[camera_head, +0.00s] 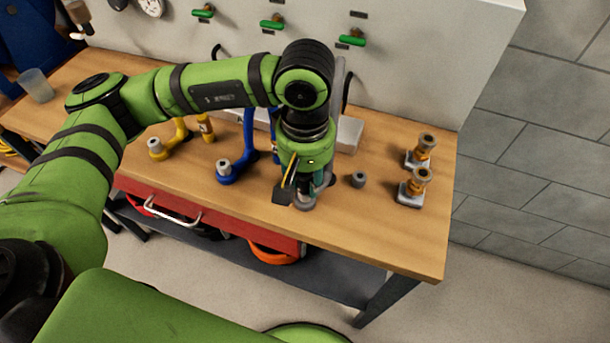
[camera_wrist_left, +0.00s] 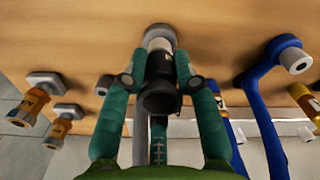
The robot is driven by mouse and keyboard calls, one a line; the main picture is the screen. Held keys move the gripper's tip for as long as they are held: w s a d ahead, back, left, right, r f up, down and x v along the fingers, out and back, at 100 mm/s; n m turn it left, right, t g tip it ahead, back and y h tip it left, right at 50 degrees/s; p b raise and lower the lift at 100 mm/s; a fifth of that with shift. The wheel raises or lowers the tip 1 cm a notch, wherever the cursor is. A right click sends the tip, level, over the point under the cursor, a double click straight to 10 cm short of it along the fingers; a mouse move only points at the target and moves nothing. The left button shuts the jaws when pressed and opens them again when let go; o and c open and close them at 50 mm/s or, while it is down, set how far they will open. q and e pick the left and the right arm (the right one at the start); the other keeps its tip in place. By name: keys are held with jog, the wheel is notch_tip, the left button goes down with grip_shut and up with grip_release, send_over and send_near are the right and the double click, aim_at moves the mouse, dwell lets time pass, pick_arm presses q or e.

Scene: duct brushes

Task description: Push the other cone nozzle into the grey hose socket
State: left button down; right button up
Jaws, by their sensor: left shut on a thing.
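My left gripper (camera_head: 303,188) points down over the front of the bench. In the left wrist view its two teal fingers (camera_wrist_left: 160,82) are shut on a black cone nozzle (camera_wrist_left: 158,98), wide end toward the camera. The nozzle's far end lines up with the grey hose socket (camera_wrist_left: 158,34) and appears to meet it; how deep it sits cannot be told. In the head view the grey socket (camera_head: 305,204) shows under the gripper, which mostly hides the nozzle. My right gripper is not in view.
A blue hose (camera_head: 228,176) and a yellow hose (camera_head: 160,150) stand left of the gripper. A small grey ring-like piece (camera_head: 359,180) is close on its right. Two orange-brown fittings (camera_head: 422,150) (camera_head: 414,186) on grey bases stand farther right. The front right bench top is clear.

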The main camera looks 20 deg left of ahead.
pick_arm(q)
jog(key=shift+f, duration=0.2)
jog(key=c, duration=0.9)
grip_release()
jog(key=shift+o, duration=0.2)
notch_tip(320, 180, up, 12)
jog(key=shift+r, duration=0.15)
